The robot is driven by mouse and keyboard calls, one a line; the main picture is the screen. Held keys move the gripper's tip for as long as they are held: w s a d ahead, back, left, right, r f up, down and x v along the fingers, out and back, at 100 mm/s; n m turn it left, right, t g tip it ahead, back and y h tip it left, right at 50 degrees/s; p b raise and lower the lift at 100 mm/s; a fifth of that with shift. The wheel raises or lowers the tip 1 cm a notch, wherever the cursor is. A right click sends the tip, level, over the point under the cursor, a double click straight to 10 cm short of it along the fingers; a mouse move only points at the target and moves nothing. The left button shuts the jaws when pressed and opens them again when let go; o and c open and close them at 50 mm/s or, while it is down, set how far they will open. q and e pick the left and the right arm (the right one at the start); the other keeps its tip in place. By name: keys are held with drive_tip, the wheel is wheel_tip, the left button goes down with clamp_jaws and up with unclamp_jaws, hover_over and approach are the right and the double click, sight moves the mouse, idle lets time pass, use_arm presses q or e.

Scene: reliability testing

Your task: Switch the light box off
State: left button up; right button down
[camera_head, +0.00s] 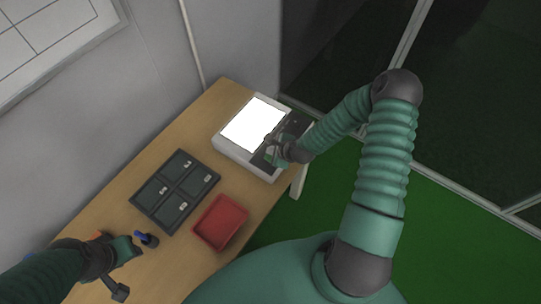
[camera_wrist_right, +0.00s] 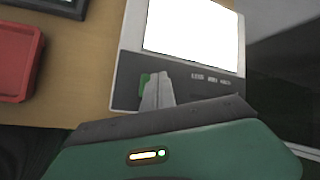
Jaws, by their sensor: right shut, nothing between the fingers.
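The light box (camera_head: 238,159) stands at the far end of the table, and its panel is lit bright white. It also shows in the right wrist view (camera_wrist_right: 131,38), with a dark control strip below the lit panel. A green switch (camera_wrist_right: 144,82) sits on the left of that strip. My right gripper (camera_head: 270,142) is over the control strip. In the wrist view its shut fingers (camera_wrist_right: 160,78) are empty and right beside the green switch, partly covering it; I cannot tell whether they touch. My left gripper (camera_head: 128,250) is low at the left, its fingers unclear.
A dark tray with compartments (camera_head: 177,187) and a red bin (camera_head: 220,222) lie on the wooden table (camera_head: 125,180) between my grippers. A small blue object (camera_head: 148,240) is beside my left gripper. A wall runs along the table's left side.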

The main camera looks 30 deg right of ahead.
drive_tip(key=shift+f, duration=0.35)
drive_tip(key=shift+f+b, duration=0.45)
drive_tip(key=shift+b, duration=0.1)
idle(0.5)
drive_tip(key=shift+r+p, duration=0.8)
drive_tip(key=shift+r, duration=0.1)
wheel_tip(320, 180, up, 5)
drive_tip(key=p, duration=0.4)
drive_tip(key=shift+r, duration=0.1)
